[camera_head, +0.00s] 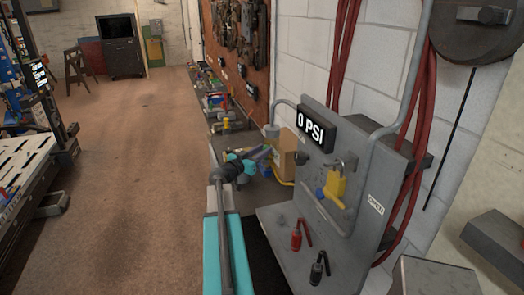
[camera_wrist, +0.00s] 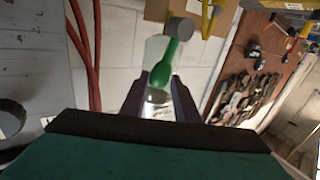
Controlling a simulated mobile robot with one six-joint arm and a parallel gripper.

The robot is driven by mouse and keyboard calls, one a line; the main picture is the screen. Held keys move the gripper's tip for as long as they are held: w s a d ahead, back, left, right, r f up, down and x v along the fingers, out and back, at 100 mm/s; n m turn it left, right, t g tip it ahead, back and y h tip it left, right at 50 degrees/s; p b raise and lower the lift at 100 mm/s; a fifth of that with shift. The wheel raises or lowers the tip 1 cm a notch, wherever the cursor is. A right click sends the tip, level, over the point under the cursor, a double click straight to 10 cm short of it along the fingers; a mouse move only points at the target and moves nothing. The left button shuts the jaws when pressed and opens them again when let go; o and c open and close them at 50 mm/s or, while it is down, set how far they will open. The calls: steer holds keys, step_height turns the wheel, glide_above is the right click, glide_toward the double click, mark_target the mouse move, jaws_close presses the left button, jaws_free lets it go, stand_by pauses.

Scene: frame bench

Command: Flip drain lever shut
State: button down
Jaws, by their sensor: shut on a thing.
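A green lever (camera_wrist: 167,61), apparently the drain lever, hangs from a round grey pivot (camera_wrist: 180,27) in the wrist view. Its wide end lies between the two dark fingers of my gripper (camera_wrist: 158,100), which is shut on it. A pale translucent patch shows beside the lever. In the head view my gripper (camera_head: 262,153) reaches to the left side of the grey panel (camera_head: 360,160), near a cardboard box. I cannot make out the green lever there. Whether it stands open or shut I cannot tell.
The panel carries a "0 PSI" display (camera_head: 316,130) and a yellow padlock (camera_head: 335,185). Red (camera_head: 296,238) and black (camera_head: 319,269) padlocks are on its base. A cardboard box (camera_head: 287,155) stands behind my gripper. Red hoses (camera_head: 343,50) hang on the wall.

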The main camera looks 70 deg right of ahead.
steer(key=shift+w+d+r+b, duration=0.1)
steer(key=shift+w+b, duration=0.1)
steer(key=shift+b, duration=0.15)
steer(key=b, duration=0.2)
steer(key=shift+s+f+b, duration=0.15)
steer(key=shift+f+b, duration=0.1)
steer(key=shift+b, duration=0.1)
